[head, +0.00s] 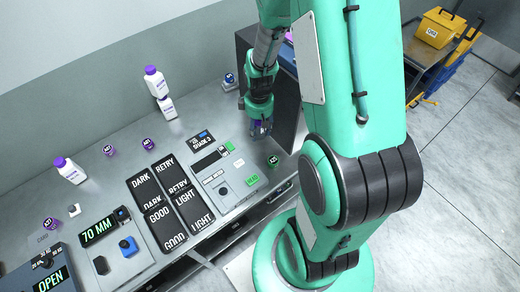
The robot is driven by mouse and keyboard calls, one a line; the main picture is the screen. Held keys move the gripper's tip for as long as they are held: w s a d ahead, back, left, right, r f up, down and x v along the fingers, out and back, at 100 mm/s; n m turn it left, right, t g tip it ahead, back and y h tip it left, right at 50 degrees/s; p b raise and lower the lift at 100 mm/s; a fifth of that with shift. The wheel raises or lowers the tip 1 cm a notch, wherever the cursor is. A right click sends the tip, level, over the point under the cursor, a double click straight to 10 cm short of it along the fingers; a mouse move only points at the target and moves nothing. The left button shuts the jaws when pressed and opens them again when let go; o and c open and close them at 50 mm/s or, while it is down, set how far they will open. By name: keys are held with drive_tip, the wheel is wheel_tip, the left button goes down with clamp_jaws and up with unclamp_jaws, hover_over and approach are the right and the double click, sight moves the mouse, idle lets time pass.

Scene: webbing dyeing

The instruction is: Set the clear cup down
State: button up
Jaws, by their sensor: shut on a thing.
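My gripper (259,124) points down, above the counter's right part, just right of the grey shade device (222,172). It is shut on a small bluish, see-through thing with a label (262,129), which I take to be the clear cup. The fingers cover much of it, and its lower edge is too small to tell whether it touches the counter. A small dark cup with a green label (273,161) stands below it in the picture, near the counter's front edge.
Small purple-labelled cups (148,144) (109,150) and white bottles (69,170) (156,82) stand on the metal counter (110,120). Black sorting panels (157,197) and a 70 MM device (115,245) lie left. A dark cabinet (285,95) rises behind my gripper.

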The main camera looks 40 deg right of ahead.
drive_tip(key=shift+s, duration=0.2)
drive_tip(key=shift+f, duration=0.55)
hover_over(260, 149)
drive_tip(key=shift+f+b, duration=0.3)
drive_tip(key=shift+f, duration=2.3)
drive_tip(key=shift+s, duration=0.1)
drive_tip(key=shift+f, duration=1.85)
drive_tip(key=shift+f+b, duration=0.15)
drive_tip(key=shift+b, duration=0.15)
drive_tip(key=o, duration=1.3)
drive_tip(key=shift+o, duration=0.2)
